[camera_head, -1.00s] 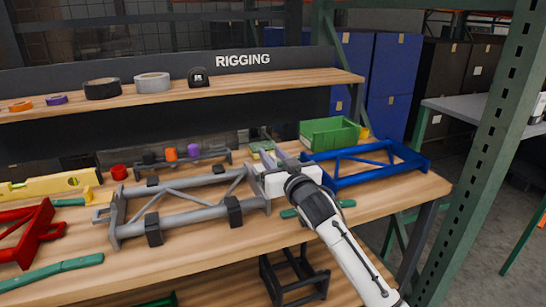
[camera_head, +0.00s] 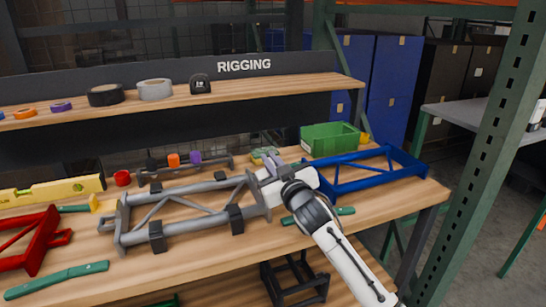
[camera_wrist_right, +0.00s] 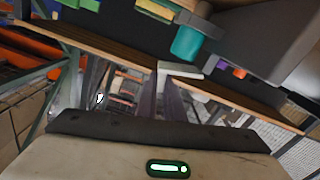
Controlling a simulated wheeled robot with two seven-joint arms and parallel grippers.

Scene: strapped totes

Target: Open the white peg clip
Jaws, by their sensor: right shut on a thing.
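My right gripper (camera_head: 267,170) is at the right end of the grey frame (camera_head: 180,207) on the bench; its white wrist hides part of that area. In the right wrist view its two purple-grey fingers (camera_wrist_right: 166,100) are close together. A small white piece (camera_wrist_right: 185,70), apparently the white peg clip, lies at their tips, and the fingers are shut on it. The clip cannot be made out in the head view. My left gripper is not in view.
A blue frame (camera_head: 372,185) and a green bin (camera_head: 330,138) stand to the right of and behind the gripper. A green-handled tool (camera_head: 318,215) lies beside my wrist. A red frame (camera_head: 38,240) and a yellow level (camera_head: 52,191) are at the left.

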